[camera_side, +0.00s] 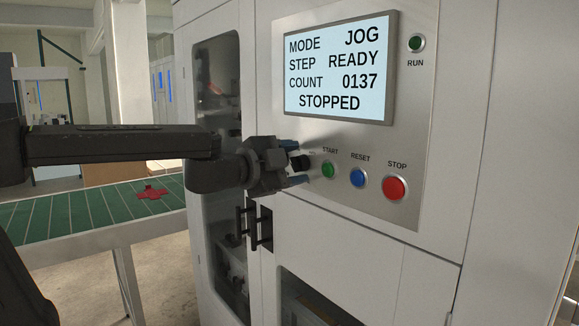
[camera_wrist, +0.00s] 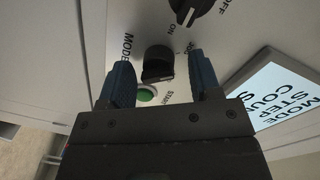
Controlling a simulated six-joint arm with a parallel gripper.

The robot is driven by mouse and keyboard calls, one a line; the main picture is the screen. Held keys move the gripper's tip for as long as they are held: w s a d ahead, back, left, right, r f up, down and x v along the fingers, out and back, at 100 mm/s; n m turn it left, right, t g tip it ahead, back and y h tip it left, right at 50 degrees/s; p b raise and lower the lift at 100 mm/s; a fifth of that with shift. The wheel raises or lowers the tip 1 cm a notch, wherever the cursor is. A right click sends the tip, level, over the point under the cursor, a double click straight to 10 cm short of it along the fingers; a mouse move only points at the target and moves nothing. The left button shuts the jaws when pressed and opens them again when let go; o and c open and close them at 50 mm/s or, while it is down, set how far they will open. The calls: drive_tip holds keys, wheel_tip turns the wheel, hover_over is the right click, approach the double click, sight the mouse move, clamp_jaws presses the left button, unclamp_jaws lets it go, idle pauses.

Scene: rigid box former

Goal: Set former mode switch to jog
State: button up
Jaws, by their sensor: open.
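The black mode switch (camera_wrist: 158,56) is a round knob beside the MODE label on the panel, and it lies between my blue fingertips in the wrist view. Part of its scale lettering is hidden by a finger. The switch also shows in the side view (camera_side: 301,162), partly covered. My gripper (camera_side: 296,164) is open, with one finger on each side of the knob; whether they touch it I cannot tell. It also shows in the wrist view (camera_wrist: 159,63). The display (camera_side: 338,70) reads MODE JOG, STEP READY, COUNT 0137, STOPPED.
A green START button (camera_side: 328,170), blue RESET button (camera_side: 358,178) and red STOP button (camera_side: 395,188) stand close to the right of the switch. A black ON/OFF rotary switch (camera_wrist: 190,10) is nearby. A door handle (camera_side: 262,225) is below my gripper.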

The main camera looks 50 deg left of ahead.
drive_tip(key=m, duration=0.4)
drive_tip(key=shift+f, duration=0.1)
drive_tip(key=m, duration=0.3)
drive_tip(key=shift+d+m+y, duration=0.1)
drive_tip(key=shift+m+y, duration=0.2)
drive_tip(key=m, duration=0.5)
drive_tip(key=shift+t, duration=0.3)
drive_tip(key=m, duration=0.3)
drive_tip(key=shift+s, duration=0.1)
drive_tip(key=s, duration=1.4)
drive_tip(key=s+d+f+n+g, duration=0.2)
drive_tip(key=f+n+g, duration=0.4)
drive_tip(key=f+n, duration=0.3)
drive_tip(key=s+d+f+n+g+h, duration=0.1)
drive_tip(key=s+f+n+g, duration=0.3)
drive_tip(key=f+n, duration=0.5)
drive_tip(key=shift+s+d+n+g, duration=0.4)
drive_tip(key=shift+n+g, duration=0.7)
drive_tip(key=shift+n, duration=3.7)
